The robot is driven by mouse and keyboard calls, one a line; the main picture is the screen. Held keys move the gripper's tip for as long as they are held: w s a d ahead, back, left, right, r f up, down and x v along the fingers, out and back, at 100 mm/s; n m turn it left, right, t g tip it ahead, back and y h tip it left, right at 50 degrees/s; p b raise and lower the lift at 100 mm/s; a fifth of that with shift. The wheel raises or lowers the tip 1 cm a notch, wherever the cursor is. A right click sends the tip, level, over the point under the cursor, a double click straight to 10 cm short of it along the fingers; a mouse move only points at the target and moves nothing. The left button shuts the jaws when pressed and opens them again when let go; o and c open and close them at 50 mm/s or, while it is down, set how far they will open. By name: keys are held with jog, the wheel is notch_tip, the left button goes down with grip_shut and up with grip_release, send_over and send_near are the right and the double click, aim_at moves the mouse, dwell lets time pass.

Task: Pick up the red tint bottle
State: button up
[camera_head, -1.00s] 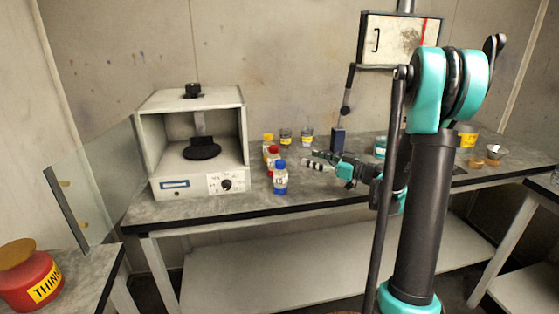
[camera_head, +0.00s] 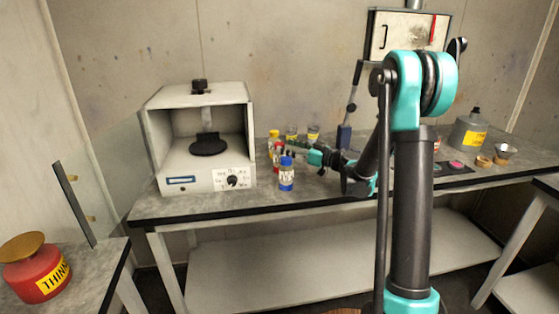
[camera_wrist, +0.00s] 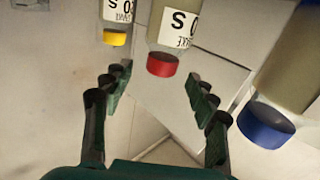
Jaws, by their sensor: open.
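The red tint bottle (camera_head: 277,154) stands on the grey bench between the yellow-capped and blue-capped bottles, partly hidden in the head view. In the wrist view its red cap (camera_wrist: 162,65) and labelled body lie ahead, between the lines of my two fingers. My gripper (camera_head: 296,152) is close to the bottle's right side, with its fingers spread on either side (camera_wrist: 160,84). The jaws are open and hold nothing. Whether a finger touches the bottle cannot be told.
A blue-capped bottle (camera_head: 286,175) stands close in front, and also at the right of the wrist view (camera_wrist: 266,124). A yellow-capped bottle (camera_head: 273,138) is just behind. Two jars (camera_head: 313,133) stand further back. A white booth box (camera_head: 198,138) is left of the bottles.

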aim_at(279, 143)
jog(key=x, duration=0.4)
jog(key=shift+a, duration=0.2)
grip_shut()
